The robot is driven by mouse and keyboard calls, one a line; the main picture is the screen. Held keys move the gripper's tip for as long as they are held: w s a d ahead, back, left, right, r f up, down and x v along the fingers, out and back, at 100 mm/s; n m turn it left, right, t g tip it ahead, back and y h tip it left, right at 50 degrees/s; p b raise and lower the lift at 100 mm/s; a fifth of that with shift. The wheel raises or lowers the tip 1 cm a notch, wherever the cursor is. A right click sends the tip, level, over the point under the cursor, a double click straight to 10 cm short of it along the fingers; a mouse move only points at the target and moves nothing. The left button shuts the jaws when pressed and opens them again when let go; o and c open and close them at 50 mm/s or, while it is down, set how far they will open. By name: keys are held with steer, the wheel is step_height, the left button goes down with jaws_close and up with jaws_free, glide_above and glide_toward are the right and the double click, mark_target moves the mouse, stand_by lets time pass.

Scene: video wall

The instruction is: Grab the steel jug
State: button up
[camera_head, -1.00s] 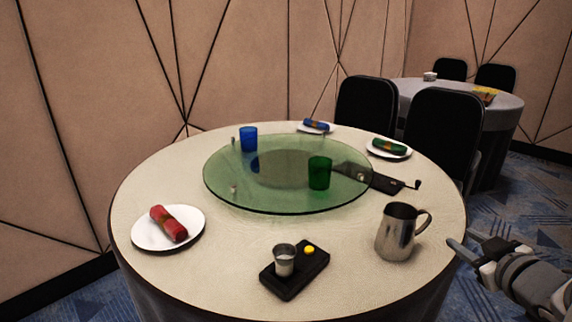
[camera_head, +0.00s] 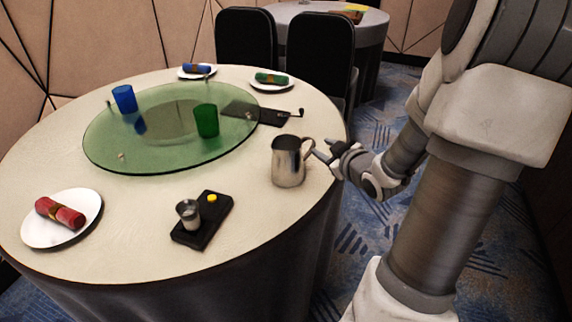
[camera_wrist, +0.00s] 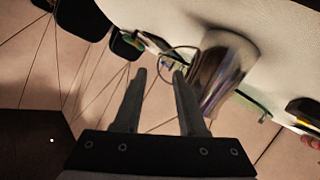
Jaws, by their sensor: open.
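The steel jug (camera_head: 287,162) stands upright near the right edge of the round table, with its handle on the right, toward my gripper. My gripper (camera_head: 323,151) is just right of the jug, its fingers pointing at the handle. In the wrist view my open gripper (camera_wrist: 159,74) has empty space between its fingers. The jug's shiny body (camera_wrist: 224,70) lies beside and beyond the right finger. Its thin handle loop appears just past the fingertips; I cannot tell whether they touch it.
A black tray (camera_head: 218,225) with a small metal cup (camera_head: 188,213) sits left of the jug. A green glass turntable (camera_head: 105,150) carries a blue cup (camera_head: 125,98) and a green cup (camera_head: 206,120). Plates with rolled napkins lie around the table rim (camera_head: 130,268). Black chairs (camera_head: 320,50) stand behind.

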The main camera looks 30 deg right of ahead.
steer(key=b+x, duration=0.2)
steer(key=x, duration=0.4)
steer(key=shift+w+d+b, duration=0.1)
steer(key=shift+w+b, duration=0.2)
steer(key=shift+w, duration=0.05)
steer(key=shift+r, duration=0.1)
jaws_close()
stand_by(1.0)
